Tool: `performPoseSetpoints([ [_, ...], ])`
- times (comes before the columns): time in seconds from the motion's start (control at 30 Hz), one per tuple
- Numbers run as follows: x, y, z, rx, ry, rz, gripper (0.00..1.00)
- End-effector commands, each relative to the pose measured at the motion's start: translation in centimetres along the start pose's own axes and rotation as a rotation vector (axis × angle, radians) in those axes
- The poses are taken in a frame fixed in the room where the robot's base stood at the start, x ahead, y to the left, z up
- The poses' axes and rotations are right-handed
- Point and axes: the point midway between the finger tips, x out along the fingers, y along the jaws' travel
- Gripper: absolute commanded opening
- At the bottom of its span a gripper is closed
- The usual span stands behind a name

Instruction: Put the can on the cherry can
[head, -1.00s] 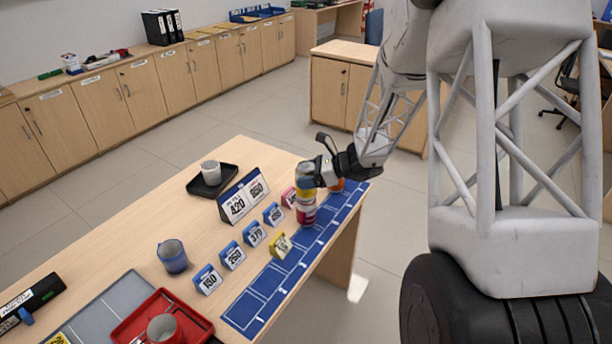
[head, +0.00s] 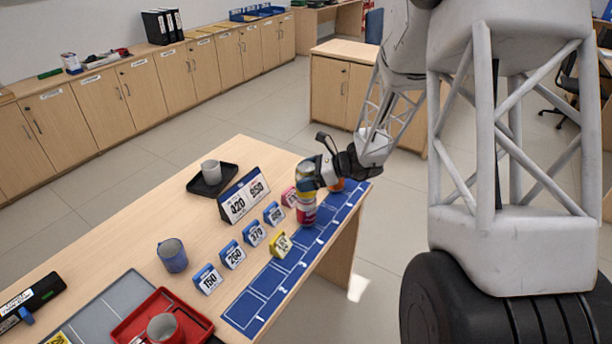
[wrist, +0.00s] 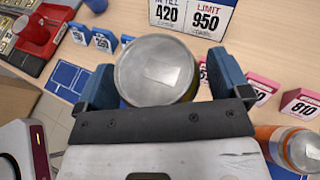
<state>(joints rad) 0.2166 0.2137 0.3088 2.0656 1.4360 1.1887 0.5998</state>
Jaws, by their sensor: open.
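A can with a silver lid (wrist: 157,68) stands between the spread fingers of my gripper (wrist: 160,85) in the wrist view, with gaps at its sides. A red-pink can (head: 306,213), apparently the cherry can, stands upright on the blue mat directly below.
An orange can (head: 337,185) stands close behind my gripper; it also shows in the wrist view (wrist: 290,145). Small price signs (head: 255,233) and a large 420/950 sign (head: 241,196) stand nearby. The blue mat (head: 262,290) is free toward the front.

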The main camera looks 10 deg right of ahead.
Motion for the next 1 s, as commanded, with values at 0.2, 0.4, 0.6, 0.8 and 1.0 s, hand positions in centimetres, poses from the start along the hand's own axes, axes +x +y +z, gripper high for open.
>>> performPoseSetpoints([
  [0.2, -1.1, 0.0, 0.1, -0.001, -0.001, -0.002, 0.95],
  [0.4, -3.3, -0.1, 0.1, -0.001, 0.0, -0.003, 0.95],
  [0.6, -6.1, -0.1, 0.2, -0.001, -0.001, -0.003, 0.95],
  [0.8, -8.9, -0.1, 0.1, -0.001, 0.0, -0.002, 0.95],
  [1.0, -10.9, -0.1, 0.1, -0.002, 0.0, -0.001, 0.95],
])
